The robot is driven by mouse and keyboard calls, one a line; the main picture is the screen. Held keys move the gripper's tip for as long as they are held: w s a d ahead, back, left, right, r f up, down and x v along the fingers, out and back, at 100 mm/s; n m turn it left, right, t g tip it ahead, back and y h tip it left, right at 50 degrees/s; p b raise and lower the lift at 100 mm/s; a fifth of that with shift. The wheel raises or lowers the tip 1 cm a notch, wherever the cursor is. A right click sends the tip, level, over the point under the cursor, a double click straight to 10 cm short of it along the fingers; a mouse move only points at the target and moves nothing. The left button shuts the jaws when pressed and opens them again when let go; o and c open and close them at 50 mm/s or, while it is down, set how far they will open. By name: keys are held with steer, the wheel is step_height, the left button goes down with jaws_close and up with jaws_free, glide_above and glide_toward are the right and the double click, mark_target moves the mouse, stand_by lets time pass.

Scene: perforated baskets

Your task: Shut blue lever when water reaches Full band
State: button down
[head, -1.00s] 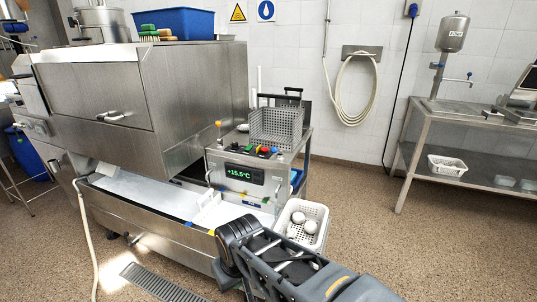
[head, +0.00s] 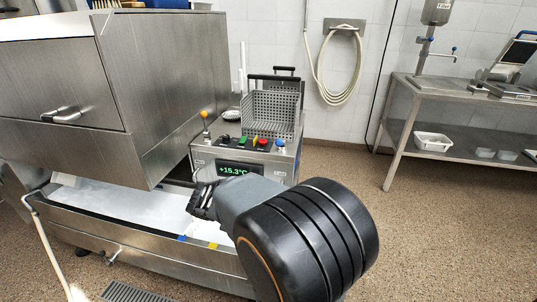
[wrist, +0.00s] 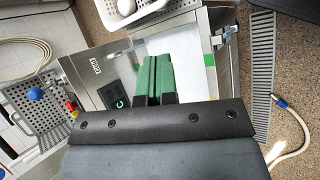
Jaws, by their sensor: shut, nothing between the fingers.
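A long steel tank (head: 150,262) holds pale, bright water (head: 110,198). Blue (head: 182,238) and yellow (head: 212,245) marks sit on its front rim; I cannot read a Full label. A blue knob (head: 279,143) stands on the control box (head: 240,152) behind, and it also shows in the wrist view (wrist: 34,94). A blue-tipped fitting (wrist: 282,102) with a white hose shows at the right of the wrist view; I cannot tell which is the lever. My gripper (head: 203,200) is over the tank's right end, its green fingers (wrist: 153,75) together and empty.
A large steel housing (head: 160,100) overhangs the tank. Floor at right is open.

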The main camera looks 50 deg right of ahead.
steer(key=w+d+n+g+h+b, duration=0.1)
steer(key=w+d+n+h, duration=0.35)
steer(key=d+h, duration=0.35)
steer(key=n+t+h+b, duration=0.2)
steer(key=n+t+h, duration=0.4)
steer(key=n+t, duration=0.2)
glide_toward(281, 143)
steer(key=w+d, duration=0.4)
steer(key=d, duration=0.2)
steer(key=shift+s+d+r+m, duration=0.15)
steer(key=shift+s+m, duration=0.1)
steer(key=shift+s, duration=0.15)
